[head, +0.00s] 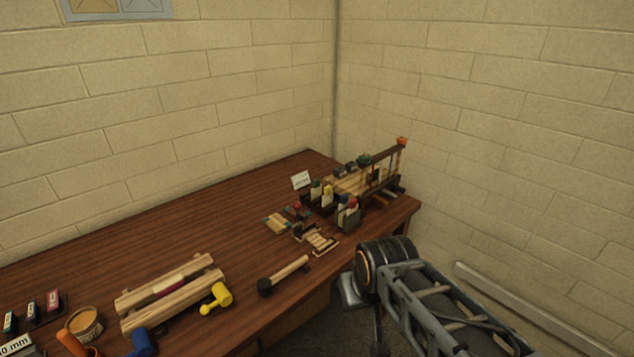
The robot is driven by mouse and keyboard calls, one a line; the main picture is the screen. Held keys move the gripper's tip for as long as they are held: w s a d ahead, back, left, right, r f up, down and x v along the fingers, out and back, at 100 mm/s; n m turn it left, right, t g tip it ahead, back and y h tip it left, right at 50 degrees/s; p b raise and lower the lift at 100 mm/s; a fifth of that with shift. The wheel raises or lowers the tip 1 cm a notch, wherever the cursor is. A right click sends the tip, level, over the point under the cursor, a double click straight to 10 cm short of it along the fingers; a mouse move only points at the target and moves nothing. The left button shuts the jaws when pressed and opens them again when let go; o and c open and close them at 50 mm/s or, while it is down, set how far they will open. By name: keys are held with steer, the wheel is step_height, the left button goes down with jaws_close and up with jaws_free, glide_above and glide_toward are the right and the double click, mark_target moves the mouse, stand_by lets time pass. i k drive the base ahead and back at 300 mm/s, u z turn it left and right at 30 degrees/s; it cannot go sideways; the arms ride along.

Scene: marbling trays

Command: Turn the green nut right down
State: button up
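A small dark green knob-like piece (365,159), which looks like the green nut, sits on the wooden frame (350,181) at the far right end of the table. It is small and dark, so its thread and how far down it sits cannot be made out. An orange piece (402,141) tops the post at the right of the same frame. My arm reaches in from the lower right, well short of the frame. No gripper fingers can be made out.
The brown table (215,235) runs along the wall, with bare wood in its middle. Small holders (348,216) stand before the frame. A black-headed mallet (285,274), yellow mallet (216,298), wooden bars (168,285) and a tub (84,323) lie nearer. A wall closes the right side.

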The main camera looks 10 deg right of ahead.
mark_target(363, 160)
steer(key=u, duration=0.15)
steer(key=k, duration=0.95)
steer(key=z, duration=1.2)
steer(key=i, duration=1.55)
steer(key=u, duration=0.75)
steer(key=i, duration=0.3)
steer(key=u, duration=0.25)
